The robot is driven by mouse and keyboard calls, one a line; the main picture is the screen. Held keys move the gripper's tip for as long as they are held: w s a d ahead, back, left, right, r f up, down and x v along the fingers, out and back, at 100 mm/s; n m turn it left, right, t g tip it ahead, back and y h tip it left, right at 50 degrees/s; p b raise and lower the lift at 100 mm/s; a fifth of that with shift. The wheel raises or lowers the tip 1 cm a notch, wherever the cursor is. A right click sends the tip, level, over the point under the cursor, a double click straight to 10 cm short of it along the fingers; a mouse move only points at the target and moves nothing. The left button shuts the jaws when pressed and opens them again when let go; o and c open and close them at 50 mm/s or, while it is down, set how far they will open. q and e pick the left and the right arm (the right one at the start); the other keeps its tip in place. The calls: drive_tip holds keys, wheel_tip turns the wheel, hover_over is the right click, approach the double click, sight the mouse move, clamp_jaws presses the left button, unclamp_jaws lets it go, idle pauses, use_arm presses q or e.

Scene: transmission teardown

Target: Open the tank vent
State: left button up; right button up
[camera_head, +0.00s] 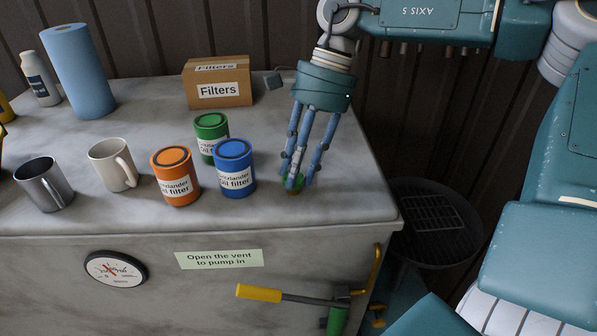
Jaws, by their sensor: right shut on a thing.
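The tank (330,205) has a pale worn top. A small green vent cap (298,180) with a brass-coloured base sits near its right front edge. My right gripper (297,181) reaches down from above with its blue fingers shut around the green cap. The fingers hide much of the cap, so I cannot tell whether it is turned or lifted. My left gripper is not in view.
Blue (234,170), orange (175,178) and green (210,126) oil filter cans stand left of my gripper. A yellow-gripped pump handle (259,293), gauge (115,268) and note (219,259) are on the front.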

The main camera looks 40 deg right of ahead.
drive_tip(key=n, duration=0.2)
drive_tip(key=n+g, duration=0.1)
drive_tip(key=n+h, duration=0.1)
drive_tip(key=n, duration=0.1)
drive_tip(key=shift+w+a+r+n+g+b, duration=0.1)
drive_tip(key=shift+w+r+n+g+b, duration=0.05)
drive_tip(key=shift+w+n+g+b, duration=0.2)
idle(0.3)
drive_tip(key=o, duration=1.1)
drive_tip(key=shift+o, duration=0.2)
drive_tip(key=v, duration=1.2)
drive_tip(key=shift+w, duration=0.15)
